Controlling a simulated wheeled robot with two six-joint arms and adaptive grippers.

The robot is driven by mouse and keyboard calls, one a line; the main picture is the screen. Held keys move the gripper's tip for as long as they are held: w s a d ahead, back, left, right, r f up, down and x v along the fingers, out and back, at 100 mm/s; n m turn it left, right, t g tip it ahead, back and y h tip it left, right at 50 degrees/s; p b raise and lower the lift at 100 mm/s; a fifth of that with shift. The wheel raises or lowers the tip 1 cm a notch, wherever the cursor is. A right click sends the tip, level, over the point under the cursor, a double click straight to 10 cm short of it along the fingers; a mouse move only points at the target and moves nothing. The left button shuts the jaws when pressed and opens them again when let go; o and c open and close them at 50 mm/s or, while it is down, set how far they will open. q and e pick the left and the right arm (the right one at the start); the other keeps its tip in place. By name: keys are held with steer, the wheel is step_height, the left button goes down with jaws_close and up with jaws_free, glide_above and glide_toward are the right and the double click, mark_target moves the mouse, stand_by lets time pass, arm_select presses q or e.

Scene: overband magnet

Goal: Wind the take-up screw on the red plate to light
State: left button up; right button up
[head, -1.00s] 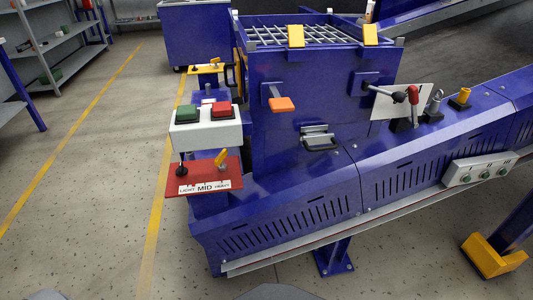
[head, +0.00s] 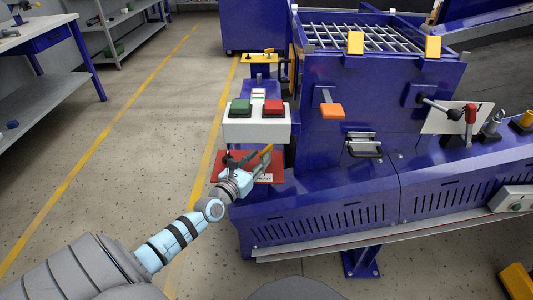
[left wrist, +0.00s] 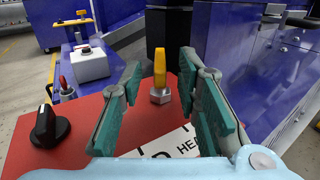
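The red plate (head: 222,170) sticks out below a white button box on the blue machine. In the left wrist view the red plate (left wrist: 75,135) carries an upright yellow-handled screw (left wrist: 160,72) on a hex nut, and a black knob (left wrist: 48,128) at the left. A white label (left wrist: 170,147) in front of the screw is partly covered; part of "HEAVY" shows. My left gripper (head: 249,160) is at the plate, and in the left wrist view its green-padded fingers (left wrist: 163,78) are open on either side of the screw, apart from it. My right gripper is not in view.
The white box (head: 256,130) with a green button (head: 240,108) and a red button (head: 274,106) stands just behind the plate. An orange-tipped lever (head: 332,110) and a metal latch (head: 363,146) are on the machine to the right. Floor to the left is clear.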

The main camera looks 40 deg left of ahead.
mark_target(267, 148)
arm_select(q)
steer(key=w, duration=0.1)
steer(key=w+b, duration=0.1)
steer(key=w, duration=0.2)
steer(key=shift+w+a+f, duration=0.1)
steer(key=shift+a+f, duration=0.05)
steer(key=shift+a, duration=0.1)
steer(key=shift+w+b, duration=0.35)
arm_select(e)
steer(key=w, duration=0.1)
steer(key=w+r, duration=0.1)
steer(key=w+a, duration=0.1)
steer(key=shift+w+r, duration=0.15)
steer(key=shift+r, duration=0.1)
arm_select(q)
steer(key=shift+c, duration=0.2)
jaws_close()
